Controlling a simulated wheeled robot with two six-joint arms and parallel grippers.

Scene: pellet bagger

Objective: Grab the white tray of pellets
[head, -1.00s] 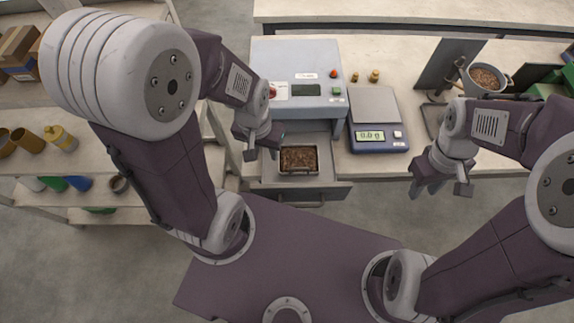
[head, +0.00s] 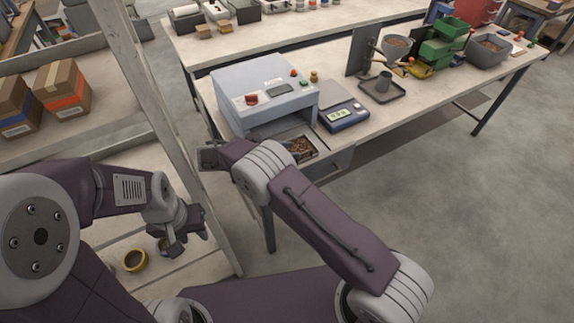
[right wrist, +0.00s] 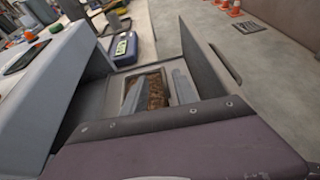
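The tray of pellets (head: 302,149) sits in the pulled-out drawer (head: 336,163) of the grey machine. It holds brown pellets, and my right arm hides part of it. It also shows close up in the right wrist view (right wrist: 153,92). My right arm reaches across in front of the drawer, and its fingertips are hidden in the head view. In the right wrist view, pale grey parts that look like my right gripper (right wrist: 188,88) are over or beside the tray; contact is unclear. My left gripper (head: 185,232) is open and empty, low at the left, away from the tray.
The grey machine (head: 262,90) stands behind the drawer, with a blue scale (head: 342,115) to its right. Further right are a funnel (head: 395,47) and green bins (head: 440,45). A wooden shelf post (head: 150,110) rises near my left arm. The floor at right is clear.

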